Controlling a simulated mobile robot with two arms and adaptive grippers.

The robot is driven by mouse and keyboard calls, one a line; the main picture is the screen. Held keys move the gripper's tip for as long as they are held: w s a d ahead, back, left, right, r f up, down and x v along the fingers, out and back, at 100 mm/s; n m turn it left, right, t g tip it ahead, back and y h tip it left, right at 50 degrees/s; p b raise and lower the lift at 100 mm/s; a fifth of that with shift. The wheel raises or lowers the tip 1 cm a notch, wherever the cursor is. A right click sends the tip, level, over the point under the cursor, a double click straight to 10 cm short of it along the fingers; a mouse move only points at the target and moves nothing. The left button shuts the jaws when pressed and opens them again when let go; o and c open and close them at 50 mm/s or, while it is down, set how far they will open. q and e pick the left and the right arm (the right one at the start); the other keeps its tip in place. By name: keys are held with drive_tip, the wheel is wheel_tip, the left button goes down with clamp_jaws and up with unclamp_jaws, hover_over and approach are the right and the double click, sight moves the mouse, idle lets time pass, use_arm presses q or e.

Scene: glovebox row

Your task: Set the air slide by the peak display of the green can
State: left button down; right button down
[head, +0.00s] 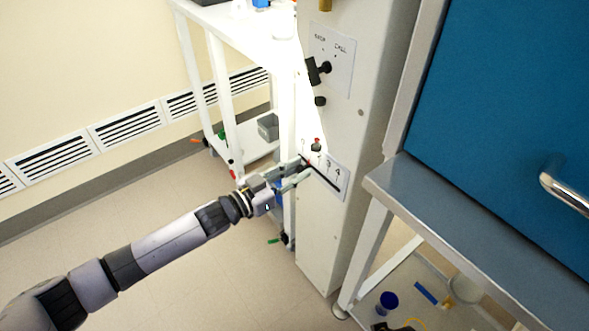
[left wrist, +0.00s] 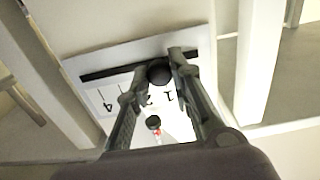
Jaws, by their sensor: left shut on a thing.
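The air slide is a white plate (head: 336,176) with a black slot and numbers, on the side of the tall white cabinet. In the left wrist view the plate (left wrist: 88,66) shows 1, 2 and 4, and the slide's round black knob (left wrist: 160,73) sits on the slot near 1 and 2. I cannot tell its exact mark. My left gripper (head: 304,168) is shut on this knob; its fingertips (left wrist: 160,68) flank it in the left wrist view. No green can or peak display can be made out. My right gripper is out of view.
The cabinet (head: 318,225) also carries a panel (head: 332,60) with a black knob (head: 318,72) above the slide. A white shelf trolley (head: 222,80) stands behind. A steel bench (head: 430,205) with a blue panel (head: 520,100) is at right. The floor at left is clear.

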use_arm(q)
drive_tip(key=c, duration=1.4)
unclamp_jaws()
drive_tip(key=shift+c, duration=0.2)
drive_tip(key=v, duration=1.2)
